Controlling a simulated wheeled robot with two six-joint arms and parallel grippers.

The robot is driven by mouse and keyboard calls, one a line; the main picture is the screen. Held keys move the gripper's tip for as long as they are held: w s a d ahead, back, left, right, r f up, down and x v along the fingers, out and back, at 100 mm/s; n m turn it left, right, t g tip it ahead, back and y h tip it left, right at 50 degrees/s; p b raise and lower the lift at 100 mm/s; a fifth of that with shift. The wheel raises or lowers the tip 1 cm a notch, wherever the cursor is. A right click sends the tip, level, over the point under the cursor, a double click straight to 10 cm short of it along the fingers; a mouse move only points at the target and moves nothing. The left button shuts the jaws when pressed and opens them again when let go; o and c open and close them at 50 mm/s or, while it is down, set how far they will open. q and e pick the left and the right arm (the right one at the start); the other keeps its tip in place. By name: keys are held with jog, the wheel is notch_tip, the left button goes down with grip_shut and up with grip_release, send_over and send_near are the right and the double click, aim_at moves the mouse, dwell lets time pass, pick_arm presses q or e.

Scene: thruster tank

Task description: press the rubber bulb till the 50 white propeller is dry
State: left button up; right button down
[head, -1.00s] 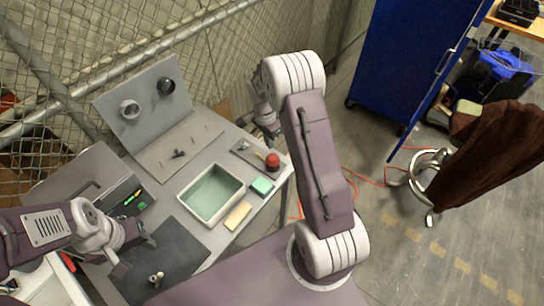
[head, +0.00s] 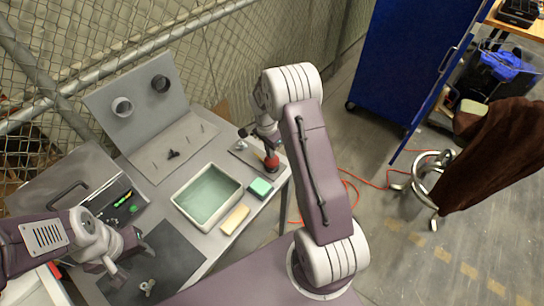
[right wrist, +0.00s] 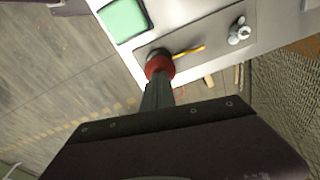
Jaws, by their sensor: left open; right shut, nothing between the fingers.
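The red rubber bulb (head: 271,163) sits on a grey plate at the table's right end. In the right wrist view the bulb (right wrist: 158,66) is below my right gripper (right wrist: 157,92); its shut fingers reach the bulb and seem to touch its top. How far it is squeezed I cannot tell. A yellow tube (right wrist: 188,51) runs from the bulb's side toward a small pale propeller-like part (right wrist: 240,32) on the same plate; it also shows in the head view (head: 241,145). Wetness on it is too small to see. My left gripper (head: 132,260) is open over the dark mat.
A white tray (head: 179,207) with greenish liquid stands mid-table, with a green sponge (head: 260,187) and a tan block (head: 235,218) beside it. Small grey parts (head: 148,287) lie on the dark mat (head: 185,253).

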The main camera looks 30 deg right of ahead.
notch_tip(320, 180, down, 2)
jog(key=shift+s+a+f+b, duration=0.1)
jog(key=shift+b, duration=0.65)
jog(key=shift+a+r, duration=0.2)
jog(key=shift+a, duration=0.1)
jog(key=shift+s+a+r+p, duration=0.15)
jog(key=shift+a+r+p, duration=0.05)
jog(key=shift+a, duration=0.3)
jog(key=shift+s+a+r+p, duration=0.1)
jog(key=shift+a+r+p, duration=0.05)
jog(key=shift+a, duration=0.35)
notch_tip(320, 180, up, 9)
jog(key=a+b, duration=0.1)
jog(key=shift+a, duration=0.2)
jog(key=shift+s+r, duration=0.1)
jog(key=shift+s, duration=0.05)
